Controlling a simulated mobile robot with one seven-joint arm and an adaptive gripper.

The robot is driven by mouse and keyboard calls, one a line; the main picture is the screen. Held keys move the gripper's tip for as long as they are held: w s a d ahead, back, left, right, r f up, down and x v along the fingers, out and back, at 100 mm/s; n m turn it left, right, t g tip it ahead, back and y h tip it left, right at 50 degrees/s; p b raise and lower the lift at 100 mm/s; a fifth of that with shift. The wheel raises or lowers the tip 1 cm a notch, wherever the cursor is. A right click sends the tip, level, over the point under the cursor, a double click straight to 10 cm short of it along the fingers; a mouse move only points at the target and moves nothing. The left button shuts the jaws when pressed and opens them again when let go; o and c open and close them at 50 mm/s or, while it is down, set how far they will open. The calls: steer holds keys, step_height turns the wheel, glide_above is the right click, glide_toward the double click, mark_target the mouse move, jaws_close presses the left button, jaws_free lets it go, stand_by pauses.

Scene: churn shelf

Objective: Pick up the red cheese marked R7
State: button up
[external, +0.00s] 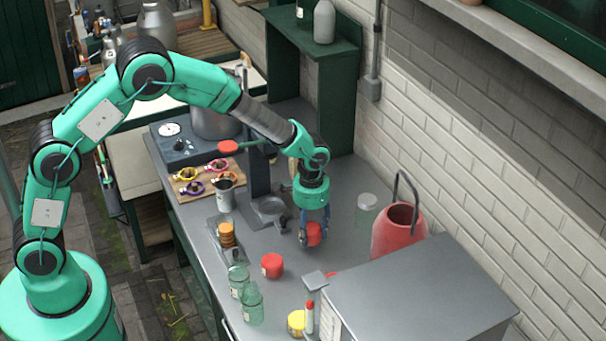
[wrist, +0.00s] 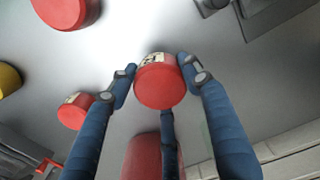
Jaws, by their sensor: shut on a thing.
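My gripper (external: 313,222), with blue fingers, is shut on a red cheese (external: 315,234) over the grey counter. In the wrist view the held red cheese (wrist: 160,86) sits between the fingertips. A pale label with dark marks shows on its side, but I cannot read it. I cannot tell whether it is clear of the counter. A second red cheese (external: 272,265) stands on the counter to the left and nearer. Another red round piece with a pale label (wrist: 75,112) lies left of the fingers in the wrist view.
A red can (external: 398,232) and a glass jar (external: 366,211) stand right of my gripper. A grey-topped box (external: 410,290) is nearer right. Green glass jars (external: 251,303) and a yellow round piece (external: 297,322) stand in front. A stand with a dish (external: 270,208) is close on the left.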

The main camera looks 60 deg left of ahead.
mark_target(311, 227)
step_height(311, 227, up, 6)
steer(key=shift+r+p, duration=0.25)
steer(key=shift+p, duration=0.1)
stand_by(0.5)
